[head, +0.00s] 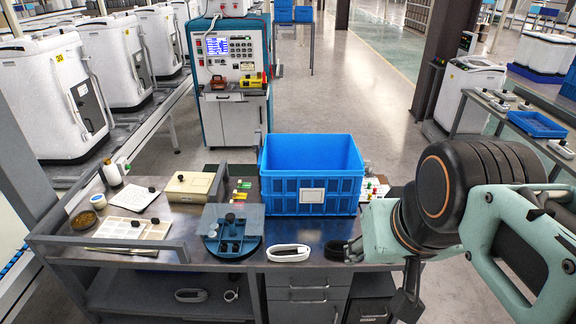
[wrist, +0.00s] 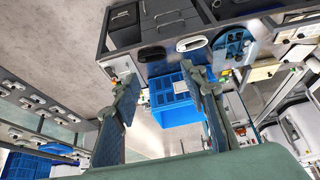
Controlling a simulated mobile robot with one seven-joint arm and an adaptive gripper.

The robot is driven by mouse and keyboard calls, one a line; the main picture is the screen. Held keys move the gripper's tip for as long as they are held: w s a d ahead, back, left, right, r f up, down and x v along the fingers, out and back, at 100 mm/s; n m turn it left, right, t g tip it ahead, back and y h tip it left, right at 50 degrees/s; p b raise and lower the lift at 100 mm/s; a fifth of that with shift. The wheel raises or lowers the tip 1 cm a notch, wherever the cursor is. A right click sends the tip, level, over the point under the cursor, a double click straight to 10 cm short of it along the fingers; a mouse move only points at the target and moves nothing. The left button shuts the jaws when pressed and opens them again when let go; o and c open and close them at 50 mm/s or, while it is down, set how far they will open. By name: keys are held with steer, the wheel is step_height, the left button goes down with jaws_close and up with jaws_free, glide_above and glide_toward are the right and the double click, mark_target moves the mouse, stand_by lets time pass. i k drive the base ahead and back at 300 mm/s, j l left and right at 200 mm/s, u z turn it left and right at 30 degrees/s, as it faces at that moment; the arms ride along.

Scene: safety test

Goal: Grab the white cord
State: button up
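The white cord (head: 289,253) is a coiled oval loop lying near the front edge of the dark workbench (head: 180,258), in front of the blue crate. It also shows in the wrist view (wrist: 191,44), near the top. A black coiled cord (head: 336,250) lies just to its right; in the wrist view the black cord (wrist: 152,54) is left of the white one. My gripper (wrist: 161,80) is open, its two fingers wide apart with nothing between them, and clear of both cords. In the head view my arm is at the right, and the gripper is mostly hidden.
A blue crate (head: 312,205) with a white label stands behind the cords. A blue round-based fixture (head: 232,238) is left of the white cord. A raised rail edges the bench's left front.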

mark_target(304, 251)
steer(key=i+l+u, duration=0.1)
steer(key=i+l, duration=0.55)
steer(key=i, duration=0.15)
